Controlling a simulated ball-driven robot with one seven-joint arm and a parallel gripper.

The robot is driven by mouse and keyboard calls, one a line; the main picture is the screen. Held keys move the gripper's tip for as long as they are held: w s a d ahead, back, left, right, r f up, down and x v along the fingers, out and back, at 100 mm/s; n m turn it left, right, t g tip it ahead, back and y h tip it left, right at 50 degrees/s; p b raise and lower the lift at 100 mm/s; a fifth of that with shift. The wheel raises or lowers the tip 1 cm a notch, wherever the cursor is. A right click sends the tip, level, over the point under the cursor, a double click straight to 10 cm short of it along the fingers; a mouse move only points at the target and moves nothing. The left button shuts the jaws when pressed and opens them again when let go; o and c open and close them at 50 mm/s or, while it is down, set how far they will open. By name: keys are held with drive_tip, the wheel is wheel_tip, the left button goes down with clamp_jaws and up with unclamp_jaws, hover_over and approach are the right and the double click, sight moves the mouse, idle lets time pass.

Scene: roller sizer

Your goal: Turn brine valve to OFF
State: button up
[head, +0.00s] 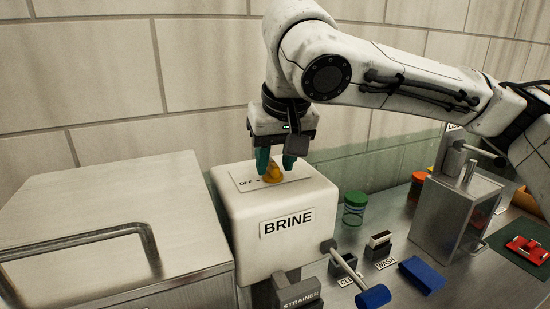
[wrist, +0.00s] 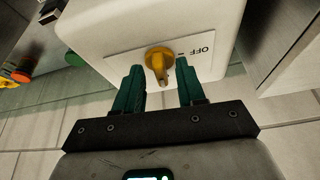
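The brine valve is a yellow knob (head: 272,173) on a white plate on top of the white box labelled BRINE (head: 240,208). The plate (head: 247,181) carries the word OFF and a short mark to the left of the knob in the head view. In the wrist view the knob (wrist: 159,62) has a handle pointing toward my gripper, and the OFF mark lies to its right, off the handle's line. My gripper (head: 276,162) points down at the knob. Its green fingers are apart, one on each side of the handle, with gaps visible in the wrist view (wrist: 158,82).
A steel box with a bar handle (head: 80,236) stands left of the brine box. A grey lever with a blue grip (head: 373,296) sticks out at its lower right. A green-lidded jar (head: 354,208), a blue block (head: 422,274) and a steel housing (head: 452,215) stand to the right.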

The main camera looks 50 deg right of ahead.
drive_tip(key=shift+w+f, duration=0.1)
drive_tip(key=shift+f, duration=0.15)
clamp_jaws()
idle(0.3)
